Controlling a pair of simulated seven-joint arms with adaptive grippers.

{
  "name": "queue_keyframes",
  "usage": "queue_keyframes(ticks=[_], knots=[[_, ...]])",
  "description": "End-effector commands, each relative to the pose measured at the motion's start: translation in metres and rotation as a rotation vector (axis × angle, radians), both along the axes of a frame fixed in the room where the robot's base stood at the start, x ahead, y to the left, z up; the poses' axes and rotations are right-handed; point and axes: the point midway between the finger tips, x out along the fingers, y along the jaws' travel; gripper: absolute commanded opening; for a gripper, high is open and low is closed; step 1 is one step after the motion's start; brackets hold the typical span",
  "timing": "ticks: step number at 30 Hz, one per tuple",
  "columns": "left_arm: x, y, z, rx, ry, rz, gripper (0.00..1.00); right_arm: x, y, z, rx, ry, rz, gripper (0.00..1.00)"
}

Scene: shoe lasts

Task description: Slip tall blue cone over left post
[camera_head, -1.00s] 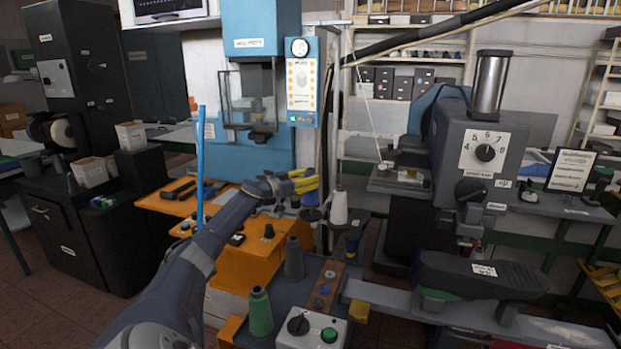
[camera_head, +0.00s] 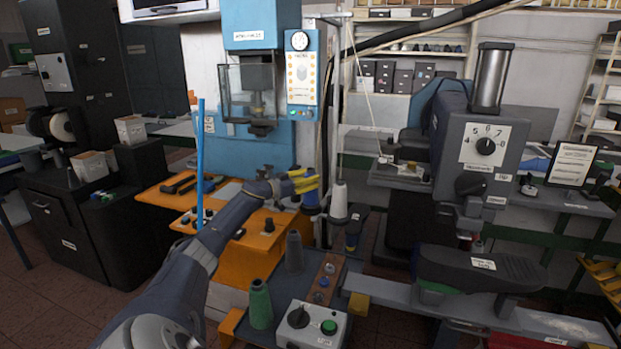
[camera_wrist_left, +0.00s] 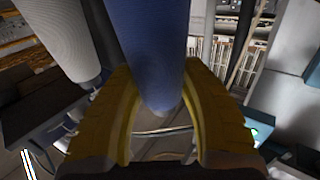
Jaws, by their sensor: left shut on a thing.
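The tall blue cone (camera_head: 311,203) is between the yellow fingers of my left gripper (camera_head: 304,183) in the head view. In the left wrist view the blue cone (camera_wrist_left: 150,45) runs down between both yellow fingers (camera_wrist_left: 160,115), which are shut on it. A white cone (camera_head: 339,202) stands just right of it; a pale ribbed cone also shows in the left wrist view (camera_wrist_left: 50,38). A thin pole rises above the white cone. I cannot pick out the left post clearly. My right gripper is out of view.
A green cone (camera_head: 260,304) and a grey cone (camera_head: 294,252) stand on the dark tray below. A control box (camera_head: 312,325) and a brown strip with round caps (camera_head: 323,280) lie nearby. The orange bench (camera_head: 160,197) is left; a grey machine (camera_head: 480,150) stands right.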

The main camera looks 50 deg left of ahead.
Motion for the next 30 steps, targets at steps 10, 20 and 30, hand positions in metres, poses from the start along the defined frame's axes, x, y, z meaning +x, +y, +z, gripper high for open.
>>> queue_keyframes(ticks=[10, 20, 30], knots=[[0.000, 0.000, -0.008, 0.000, -0.001, -0.001, 0.00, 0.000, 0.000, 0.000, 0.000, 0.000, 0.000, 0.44], [0.000, 0.000, -0.011, 0.001, -0.001, -0.001, 0.00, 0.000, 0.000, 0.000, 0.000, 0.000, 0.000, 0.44], [0.000, 0.000, -0.011, 0.001, -0.001, 0.000, 0.59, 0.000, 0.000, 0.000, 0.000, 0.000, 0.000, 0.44]])
